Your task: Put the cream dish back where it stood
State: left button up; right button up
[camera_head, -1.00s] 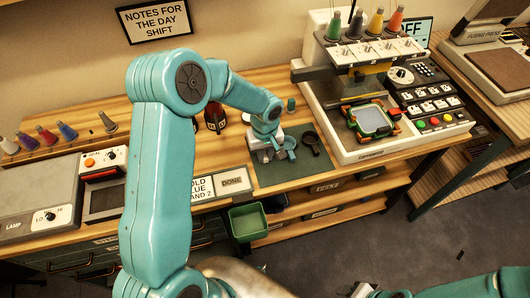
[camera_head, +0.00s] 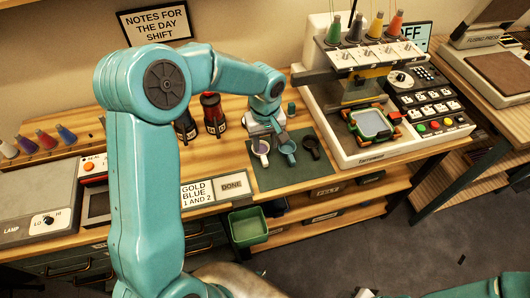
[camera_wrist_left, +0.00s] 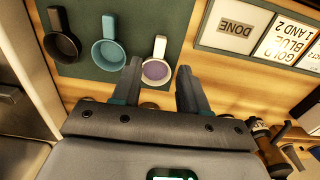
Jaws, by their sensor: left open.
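The cream dish (camera_head: 260,146), with purple inside, sits upright on the dark green mat (camera_head: 292,178), at the left of a row. The light blue dish (camera_head: 288,148) is beside it, then the black dish (camera_head: 311,146). My left gripper (camera_head: 266,128) is just behind the cream dish. In the left wrist view the left gripper (camera_wrist_left: 158,72) is open, its fingers on either side of the cream dish (camera_wrist_left: 156,70). Whether they touch it I cannot tell. The dish's short handle points away from the gripper. What seems to be my right gripper (camera_head: 366,292) is cut off at the bottom edge.
Two dark bottles (camera_head: 213,115) stand behind and left of the mat. The embroidery machine (camera_head: 370,90) stands right of it. A sign reading GOLD BLUE 1 AND 2 (camera_head: 197,192) and a DONE sign (camera_head: 232,185) lie to its left. The mat's front is clear.

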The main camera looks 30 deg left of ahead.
pick_arm(q)
notch_tip(320, 180, up, 4)
jog(key=shift+s, duration=0.1)
dwell(0.7)
